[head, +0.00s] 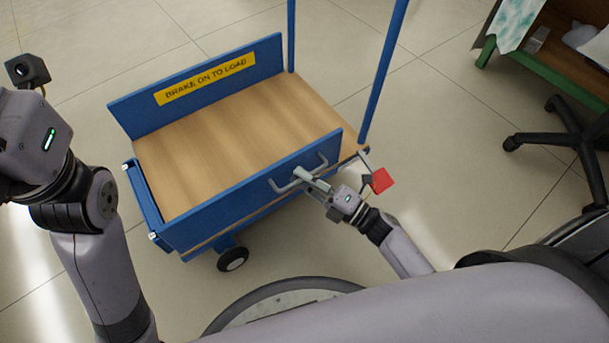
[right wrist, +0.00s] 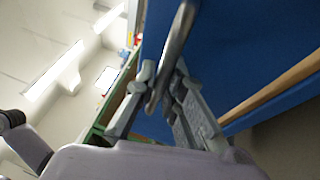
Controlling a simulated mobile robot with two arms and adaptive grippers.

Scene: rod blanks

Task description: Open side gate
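A blue cart with a wooden deck (head: 215,140) stands in front of me. Its near side gate (head: 230,218) is an upright blue panel along the deck's near edge. A grey metal handle (head: 283,187) is fixed on the gate and shows close up in the right wrist view (right wrist: 178,38). My right gripper (head: 307,178) is at this handle. In the right wrist view its fingers (right wrist: 163,85) close around the bar from both sides. A red square piece (head: 383,180) on a grey bracket sits by the gate's right end. My left gripper is outside the picture.
The far side panel (head: 200,85) carries a yellow "BRAKE ON TO LOAD" label (head: 205,79). Blue posts (head: 384,70) rise at the cart's right end. A black chair base (head: 565,140) and a green-framed bench (head: 545,60) stand at the right. The deck is empty.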

